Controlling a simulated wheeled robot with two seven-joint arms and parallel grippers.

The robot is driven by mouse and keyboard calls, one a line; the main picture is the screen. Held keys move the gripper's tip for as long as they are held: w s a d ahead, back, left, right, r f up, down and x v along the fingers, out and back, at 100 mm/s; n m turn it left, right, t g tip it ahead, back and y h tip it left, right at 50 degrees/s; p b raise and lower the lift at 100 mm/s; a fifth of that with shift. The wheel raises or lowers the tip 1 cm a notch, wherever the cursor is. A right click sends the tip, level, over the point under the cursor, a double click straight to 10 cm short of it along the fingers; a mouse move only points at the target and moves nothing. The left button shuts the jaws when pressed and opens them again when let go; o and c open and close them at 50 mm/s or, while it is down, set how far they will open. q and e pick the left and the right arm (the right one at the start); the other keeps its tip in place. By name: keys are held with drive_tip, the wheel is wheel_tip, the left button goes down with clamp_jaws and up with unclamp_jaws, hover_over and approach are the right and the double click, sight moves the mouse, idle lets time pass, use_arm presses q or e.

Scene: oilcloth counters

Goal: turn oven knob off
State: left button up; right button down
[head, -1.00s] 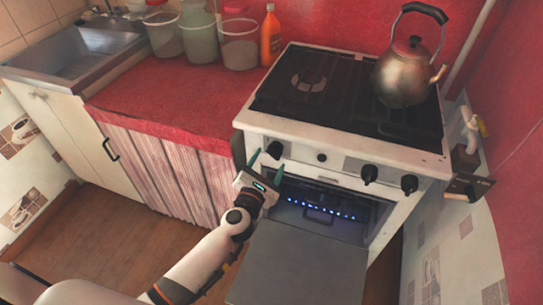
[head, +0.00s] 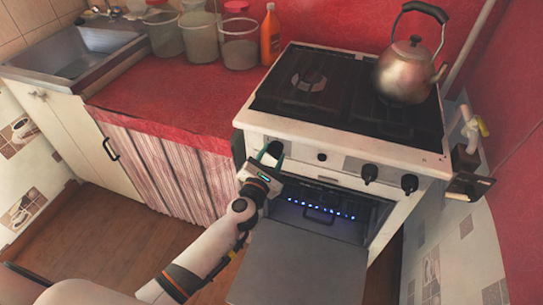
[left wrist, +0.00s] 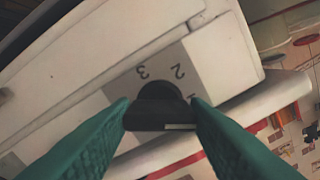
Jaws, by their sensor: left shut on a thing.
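The white stove (head: 345,165) stands at the centre right, with black knobs along its front panel. My left gripper (head: 268,156) is at the leftmost knob (head: 274,149), shut on it. In the left wrist view its green fingers (left wrist: 160,118) press on both sides of this black knob (left wrist: 158,104), and the numbers 2 and 3 show on the plate behind it. The oven door (head: 305,265) hangs open below, and a row of blue flames (head: 322,210) burns inside the oven. My right gripper is not in view.
A kettle (head: 407,72) stands on the right of the cooktop. Two more knobs (head: 370,173) sit on the panel's right. The red counter (head: 165,90) with containers (head: 240,42) and an orange bottle (head: 270,35) is to the left. The lowered door fills the space before the oven.

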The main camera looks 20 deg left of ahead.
use_arm(q)
drive_tip(key=shift+r+m+p, duration=0.1)
drive_tip(key=shift+m+p, duration=0.6)
drive_tip(key=shift+m, duration=0.1)
drive_tip(key=m+p, duration=0.2)
drive_tip(key=m, duration=0.1)
drive_tip(key=m+p, duration=0.2)
drive_tip(key=m, duration=0.2)
drive_tip(key=shift+m, duration=0.3)
drive_tip(key=shift+m+p, duration=0.55)
drive_tip(key=shift+m, duration=0.75)
drive_tip(key=shift+f, duration=0.2)
drive_tip(key=o, duration=1)
drive_tip(key=s, duration=1.2)
drive_tip(key=shift+a, duration=0.2)
